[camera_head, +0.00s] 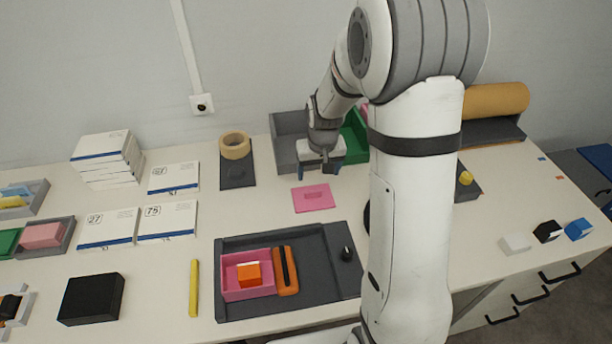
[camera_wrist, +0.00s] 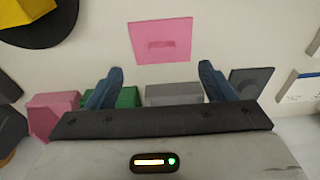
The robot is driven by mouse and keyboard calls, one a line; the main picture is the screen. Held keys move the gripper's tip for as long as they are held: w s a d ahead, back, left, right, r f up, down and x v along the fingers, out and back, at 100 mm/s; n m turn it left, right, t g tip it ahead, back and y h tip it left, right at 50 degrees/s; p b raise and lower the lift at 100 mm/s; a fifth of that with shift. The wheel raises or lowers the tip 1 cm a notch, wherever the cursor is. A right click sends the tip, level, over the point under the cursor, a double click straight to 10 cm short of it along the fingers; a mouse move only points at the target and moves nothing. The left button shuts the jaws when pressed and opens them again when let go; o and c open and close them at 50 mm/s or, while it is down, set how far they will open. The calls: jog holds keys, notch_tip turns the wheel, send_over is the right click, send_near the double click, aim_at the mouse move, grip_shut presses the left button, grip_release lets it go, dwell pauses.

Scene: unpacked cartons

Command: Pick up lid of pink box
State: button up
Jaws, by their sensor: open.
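The lid of the pink box (camera_head: 313,202) is a flat pink rectangle lying on the white table, with a small raised or recessed bar in its middle. It also shows in the wrist view (camera_wrist: 176,29), above the fingertips. The open pink box (camera_head: 233,289) stands in a dark tray with an orange cube (camera_head: 249,273) inside. My gripper (camera_head: 319,174) is open and empty, just behind the lid in the head view and apart from it. In the wrist view its two blue fingers (camera_wrist: 161,70) are spread.
A grey bin (camera_head: 287,125) and a green bin (camera_head: 354,135) stand behind my gripper. Brown tape (camera_head: 235,145) on a dark plate is to the left. The dark tray (camera_head: 325,285) also holds an orange tool (camera_head: 285,270). White table shows around the lid.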

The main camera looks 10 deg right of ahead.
jog(key=p, duration=0.1)
send_near(313, 192)
jog(key=shift+w+f+p, duration=0.25)
jog(key=shift+f+p, duration=0.15)
jog(key=shift+f, duration=1.05)
jog(key=shift+w+f+p, duration=0.25)
jog(key=shift+f+p, duration=0.1)
jog(key=shift+f, duration=1.05)
jog(key=shift+w+f+p, duration=0.25)
jog(key=shift+f+p, duration=0.15)
jog(key=shift+f, duration=1.05)
jog(key=shift+c, duration=0.3)
jog(key=c, duration=1)
jog(key=shift+r, duration=0.2)
